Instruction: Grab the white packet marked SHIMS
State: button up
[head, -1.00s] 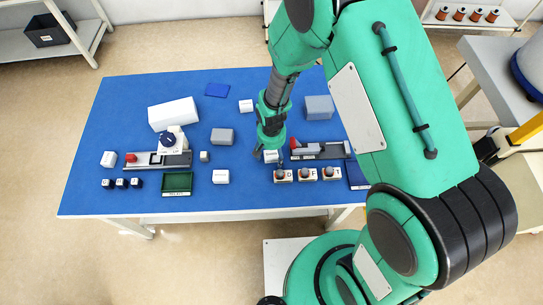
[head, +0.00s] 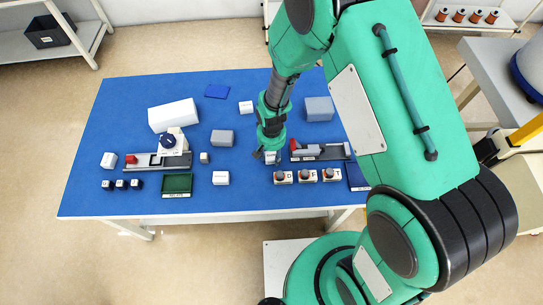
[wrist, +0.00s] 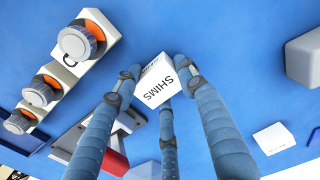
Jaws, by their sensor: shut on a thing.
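The white packet marked SHIMS (wrist: 157,83) is between the fingers of my gripper (wrist: 155,78) in the wrist view, with its lettering facing the camera. The fingers are shut on it, two on its sides and one below it in the picture. In the head view my gripper (head: 269,157) is low over the blue table, and the packet (head: 272,158) is partly hidden by the fingers. I cannot tell for certain whether the packet is clear of the table.
Knob boxes (head: 307,176) stand just in front of the packet. A rail fixture with a red part (head: 320,152) is close on its right. A grey box (head: 319,108) and a small white packet (head: 246,107) lie farther back.

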aim_at(271, 156)
notch_tip(271, 156, up, 10)
jog(key=shift+p, duration=0.75)
